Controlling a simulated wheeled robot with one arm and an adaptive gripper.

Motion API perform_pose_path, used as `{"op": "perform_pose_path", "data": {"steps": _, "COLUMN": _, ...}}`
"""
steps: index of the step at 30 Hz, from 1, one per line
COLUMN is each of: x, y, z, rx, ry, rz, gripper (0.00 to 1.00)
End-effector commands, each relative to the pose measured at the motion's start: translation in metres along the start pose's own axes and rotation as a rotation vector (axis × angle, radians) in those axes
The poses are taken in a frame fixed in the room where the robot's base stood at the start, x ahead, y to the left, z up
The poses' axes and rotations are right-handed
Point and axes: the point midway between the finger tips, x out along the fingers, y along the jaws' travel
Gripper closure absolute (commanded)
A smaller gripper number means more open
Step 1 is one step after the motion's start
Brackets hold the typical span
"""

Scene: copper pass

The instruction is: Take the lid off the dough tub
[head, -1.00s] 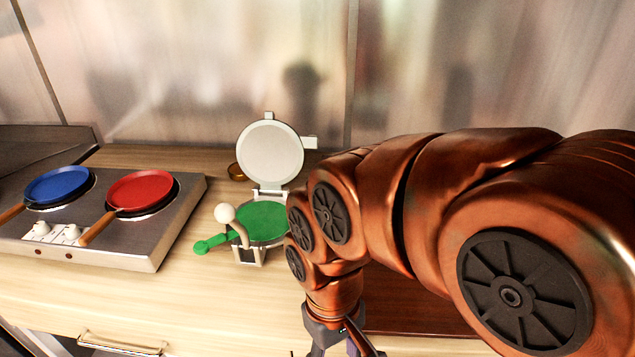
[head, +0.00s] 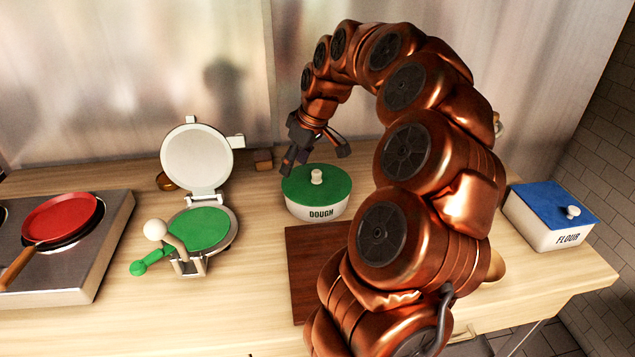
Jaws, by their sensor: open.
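The dough tub (head: 317,214) is a round white tub marked DOUGH, standing upright on the counter in the head view. Its green lid (head: 295,187) with a pale knob (head: 317,176) sits on top. My gripper (head: 313,163) is open and empty, with its fingers spread above the far side of the lid and pointing down. I cannot tell the exact gap between the fingers and the knob.
A tortilla press (head: 203,228) with a green plate and raised white top stands to the left. A stove (head: 85,270) with a red pan (head: 60,216) is at far left. A brown board (head: 305,262) lies in front of the tub. A blue-lidded flour box (head: 550,232) stands at right.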

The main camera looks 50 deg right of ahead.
Motion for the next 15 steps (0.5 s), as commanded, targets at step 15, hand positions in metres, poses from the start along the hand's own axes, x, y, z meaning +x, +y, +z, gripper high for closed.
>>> {"op": "perform_pose_path", "data": {"steps": 15, "x": 0.014, "y": 0.095, "z": 0.035, "rx": 0.057, "ry": 0.034, "rz": 0.072, "gripper": 0.42}}
